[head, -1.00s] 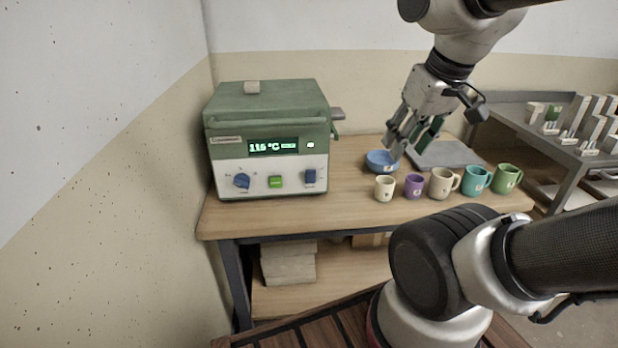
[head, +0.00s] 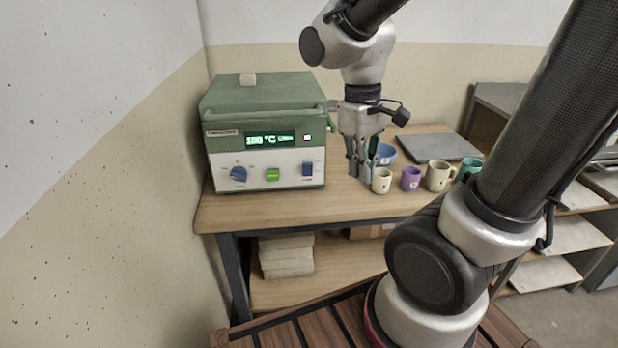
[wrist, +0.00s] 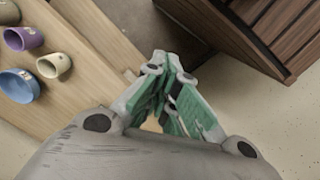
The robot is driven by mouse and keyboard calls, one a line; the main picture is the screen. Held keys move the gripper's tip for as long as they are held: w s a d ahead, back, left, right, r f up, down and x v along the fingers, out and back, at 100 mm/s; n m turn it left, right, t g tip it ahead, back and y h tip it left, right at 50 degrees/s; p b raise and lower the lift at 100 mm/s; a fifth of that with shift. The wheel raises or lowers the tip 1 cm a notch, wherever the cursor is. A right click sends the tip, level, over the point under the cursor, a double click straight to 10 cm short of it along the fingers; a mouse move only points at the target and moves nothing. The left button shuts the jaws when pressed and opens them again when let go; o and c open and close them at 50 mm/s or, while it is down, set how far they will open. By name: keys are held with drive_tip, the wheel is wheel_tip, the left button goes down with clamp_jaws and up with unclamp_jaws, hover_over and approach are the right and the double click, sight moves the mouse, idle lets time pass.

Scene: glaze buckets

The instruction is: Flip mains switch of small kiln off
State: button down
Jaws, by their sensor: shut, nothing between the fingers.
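The small kiln (head: 262,135) is a green-lidded box with a white front panel, on the left of the wooden table in the head view. Its lid is down and its lit display reads about 100 °C. The front carries a blue round knob (head: 238,174), a green button (head: 272,175) and a blue rocker switch (head: 307,169) at the right. I cannot tell the rocker's position. My gripper (head: 358,178) points down to the right of the kiln, apart from it, beside the cream mug. In the wrist view my gripper (wrist: 168,95) has its fingers together and empty.
A cream mug (head: 381,181), purple mug (head: 410,179), beige mug (head: 438,176) and teal mug (head: 469,168) line the table's right side. A blue bowl (head: 386,154) sits behind them, near a grey slab (head: 438,147). The tabletop (head: 270,208) before the kiln is clear.

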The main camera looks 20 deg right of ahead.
sight(308, 169)
drive_tip(key=w+a+f+n+h, duration=0.2)
drive_tip(key=w+f+n+h, duration=0.2)
drive_tip(key=f+n+h, duration=0.5)
drive_tip(key=w+a+f+n+h, duration=0.1)
drive_tip(key=w+f+n+h, duration=0.3)
drive_tip(key=f+n+h, duration=0.5)
drive_tip(key=w+a+f+n+t, duration=0.3)
drive_tip(key=w+a+n+t, duration=0.4)
drive_tip(key=n, duration=1)
drive_tip(key=w+t, duration=0.2)
drive_tip(key=t, duration=0.1)
drive_tip(key=shift+w+a+f+n+t+y, duration=0.15)
drive_tip(key=shift+w+f+n+t+y, duration=0.15)
drive_tip(key=shift+f+n+y, duration=0.1)
drive_tip(key=shift+r, duration=0.1)
drive_tip(key=x, duration=1)
drive_tip(key=shift+d+r, duration=0.1)
drive_tip(key=shift+d, duration=0.15)
drive_tip(key=shift+w+d+r, duration=0.1)
drive_tip(key=shift+w+r, duration=0.05)
drive_tip(key=shift+w, duration=0.45)
drive_tip(key=shift+w+d+r, duration=0.1)
drive_tip(key=shift+w+r, duration=0.1)
drive_tip(key=shift+w, duration=0.4)
drive_tip(key=shift+w+d+r, duration=0.1)
drive_tip(key=shift+w+r, duration=0.1)
drive_tip(key=shift+w, duration=0.4)
